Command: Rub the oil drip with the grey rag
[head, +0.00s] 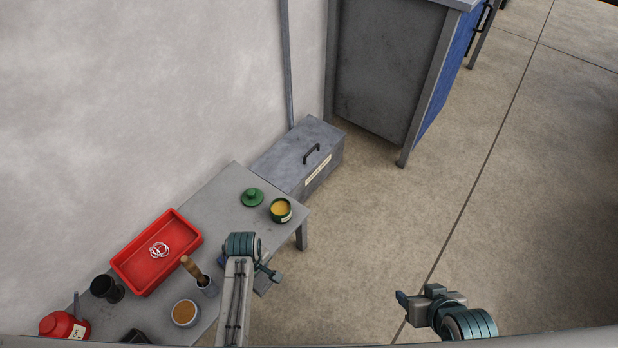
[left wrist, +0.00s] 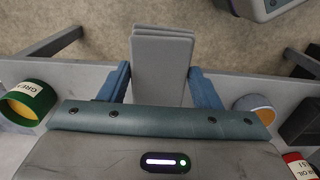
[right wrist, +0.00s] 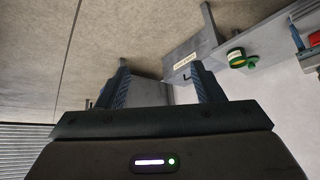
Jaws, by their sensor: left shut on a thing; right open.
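My left gripper (head: 262,272) is at the front edge of the grey table, seen from behind its arm. In the left wrist view its fingers (left wrist: 162,88) are shut on the grey rag (left wrist: 162,50), a folded flat pad in layers. Part of the rag (head: 265,286) shows beside the gripper in the head view. I cannot make out an oil drip in any view; my left arm covers part of the table. My right gripper (head: 404,300) is open and empty over the bare floor, right of the table; its fingers also show in the right wrist view (right wrist: 163,82).
The table (head: 225,205) holds an open green grease tin (head: 281,217), its green lid (head: 252,198), a red tray (head: 133,283) with white rings, a brush (head: 192,268) in a cup, a tan-filled tin (head: 185,313) and a red can (head: 62,326). A grey chest (head: 290,155) stands behind.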

